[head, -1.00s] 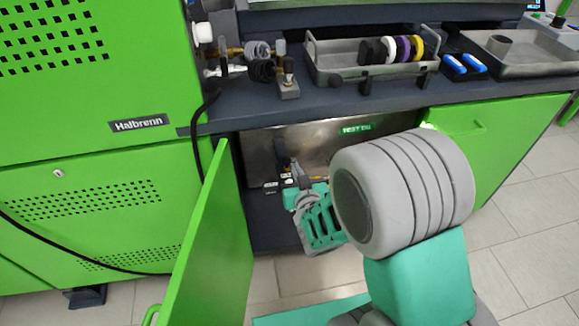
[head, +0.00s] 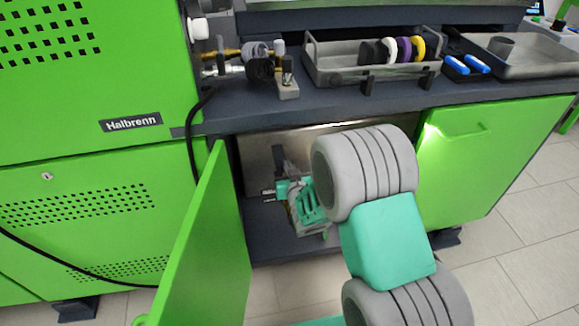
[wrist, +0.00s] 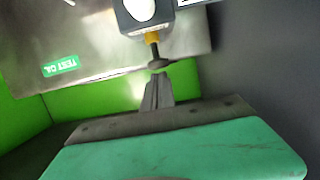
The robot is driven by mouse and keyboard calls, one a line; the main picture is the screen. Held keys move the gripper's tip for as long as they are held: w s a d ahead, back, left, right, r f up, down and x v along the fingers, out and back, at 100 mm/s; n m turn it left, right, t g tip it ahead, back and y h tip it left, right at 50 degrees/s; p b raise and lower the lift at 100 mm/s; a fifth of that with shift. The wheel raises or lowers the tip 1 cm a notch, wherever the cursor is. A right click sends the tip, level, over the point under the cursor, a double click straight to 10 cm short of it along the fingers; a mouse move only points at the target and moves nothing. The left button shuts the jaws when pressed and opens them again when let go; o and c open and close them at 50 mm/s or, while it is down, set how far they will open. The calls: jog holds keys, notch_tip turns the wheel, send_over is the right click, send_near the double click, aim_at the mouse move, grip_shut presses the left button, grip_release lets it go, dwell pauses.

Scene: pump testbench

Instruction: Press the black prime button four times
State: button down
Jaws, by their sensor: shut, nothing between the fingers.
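The black prime button (wrist: 159,64) shows in the wrist view as a dark disc on a brass-coloured collar, below a dark grey unit (wrist: 150,16) with a white round face. My gripper (wrist: 158,78) is shut and empty, its fingertips right at the disc; I cannot tell whether they touch it. In the head view my gripper (head: 267,193) is inside the open cabinet, in front of the metal tank (head: 262,150). The button cannot be made out there, where my gripper and arm cover much of the cabinet.
The open green door (head: 195,250) stands left of my arm, and another green door (head: 480,160) is at the right. A green TEST OIL label (wrist: 60,66) is on the tank. Above is the bench top (head: 340,105) with a grey tray (head: 335,62) of coloured rings.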

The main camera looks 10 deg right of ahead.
notch_tip(320, 180, down, 2)
jog(key=shift+f+b, duration=0.15)
jog(key=shift+b, duration=0.9)
jog(key=shift+s, duration=0.1)
notch_tip(320, 180, up, 6)
jog(key=p, duration=0.4)
jog(key=f+p+v, duration=0.1)
jog(key=v, duration=0.8)
jog(key=shift+s, duration=0.4)
